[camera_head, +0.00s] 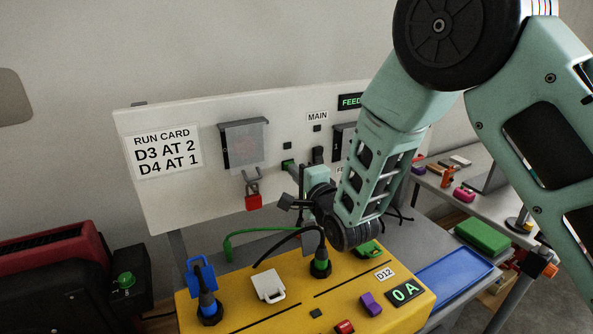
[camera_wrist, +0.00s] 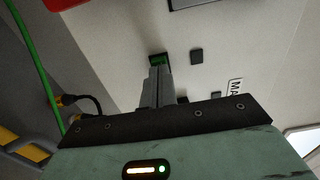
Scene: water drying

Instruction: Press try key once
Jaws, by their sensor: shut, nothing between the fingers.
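A small green key (camera_head: 285,164) sits on the upright white panel, left of the MAIN label; no "try" label is readable on it. In the wrist view the green key (camera_wrist: 158,58) shows just beyond my fingertips. My gripper (camera_head: 294,168) reaches toward the panel at this key, and its fingers are shut and empty. In the wrist view my gripper (camera_wrist: 156,72) overlaps the lower part of the key. I cannot tell whether the tips touch it. My arm hides the right part of the panel.
A small dark square (camera_wrist: 196,56) is right of the green key. A red padlock (camera_head: 254,200) hangs from a grey switch box (camera_head: 243,145) at left. Below, a yellow console (camera_head: 245,312) carries plugs and a green cable (camera_head: 262,231). A blue tray (camera_head: 455,277) lies right.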

